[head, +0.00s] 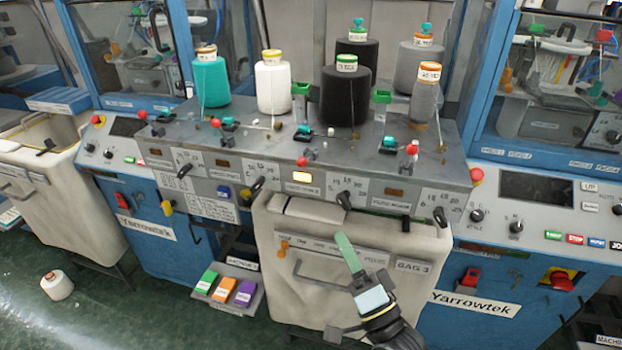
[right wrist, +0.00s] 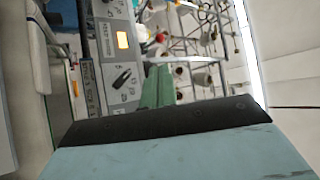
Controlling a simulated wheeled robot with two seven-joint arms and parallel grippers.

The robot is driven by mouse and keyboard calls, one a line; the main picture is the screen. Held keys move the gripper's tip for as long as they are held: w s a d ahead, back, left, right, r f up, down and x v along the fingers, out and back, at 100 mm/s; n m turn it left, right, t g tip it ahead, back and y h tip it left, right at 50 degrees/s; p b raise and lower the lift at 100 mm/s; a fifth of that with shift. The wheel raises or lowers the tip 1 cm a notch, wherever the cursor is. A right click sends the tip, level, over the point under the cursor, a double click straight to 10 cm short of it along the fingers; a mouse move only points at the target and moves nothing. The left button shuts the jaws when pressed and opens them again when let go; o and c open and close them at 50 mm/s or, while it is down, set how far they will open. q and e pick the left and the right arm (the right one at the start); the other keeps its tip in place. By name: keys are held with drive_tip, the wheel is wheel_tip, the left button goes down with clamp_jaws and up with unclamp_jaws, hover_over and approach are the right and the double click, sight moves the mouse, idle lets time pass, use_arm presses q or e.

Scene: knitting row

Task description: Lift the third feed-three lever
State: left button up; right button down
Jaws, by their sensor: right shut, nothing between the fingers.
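A grey sloping machine panel (head: 310,158) carries a row of dial plates with black levers. The third black lever from the left (head: 344,199) sits right of the lit amber window (head: 303,178); it points down and slightly right. In the right wrist view a black lever (right wrist: 122,79) shows beside the lit window (right wrist: 122,40), left of my fingers. My right gripper (head: 344,240) has green fingers, shut and empty, with tips just below the third lever in the head view, apart from it in the picture. Its fingers also show in the right wrist view (right wrist: 158,72). My left gripper is out of view.
Other black levers stand left (head: 257,188) and right (head: 440,216). A cream bag (head: 350,265) marked BAG 3 hangs under the panel, behind my gripper. Yarn cones, including a white one (head: 273,88), stand above. A small tray (head: 250,300) holds coloured boxes.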

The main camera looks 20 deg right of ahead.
sight(304, 166)
drive_tip(key=p+x, duration=0.3)
drive_tip(key=x, duration=0.9)
drive_tip(key=shift+w+a+r, duration=0.1)
drive_tip(key=shift+w+r, duration=0.05)
drive_tip(key=shift+w, duration=0.15)
drive_tip(key=shift+w+a+r+p, duration=0.1)
drive_tip(key=shift+w+r+p, duration=0.2)
drive_tip(key=shift+w, duration=0.35)
